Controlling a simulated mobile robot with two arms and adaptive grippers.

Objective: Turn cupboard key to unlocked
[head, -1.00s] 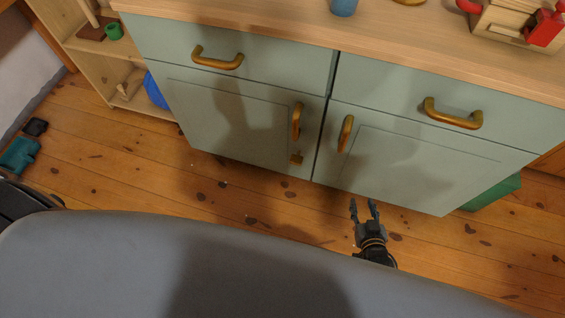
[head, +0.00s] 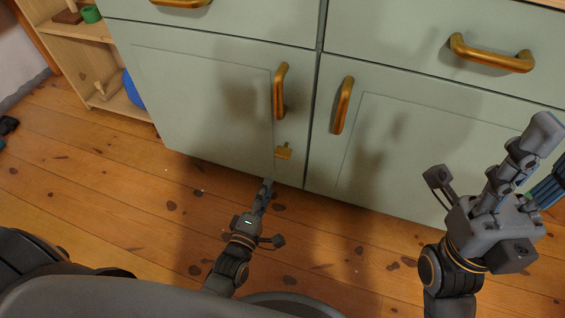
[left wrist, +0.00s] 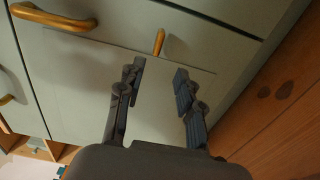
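The brass key (head: 284,151) sits low on the left cupboard door (head: 205,95), below that door's handle (head: 280,90). In the left wrist view, the key (left wrist: 158,42) shows just beyond and between the fingertips. My left gripper (head: 266,184) is near the door's lower edge, below and slightly left of the key. Its two fingers (left wrist: 159,75) are apart and empty in the left wrist view. The head view shows them nearly edge-on. My right gripper (head: 548,155) is in front of the right door at the right edge; its fingers look apart, one partly cut off.
The right door's handle (head: 342,105) and the drawer handle (head: 491,54) stick out to the right. An open wooden shelf (head: 88,55) with a blue ball (head: 133,90) stands at the left. The plank floor (head: 110,195) before the cupboard is clear.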

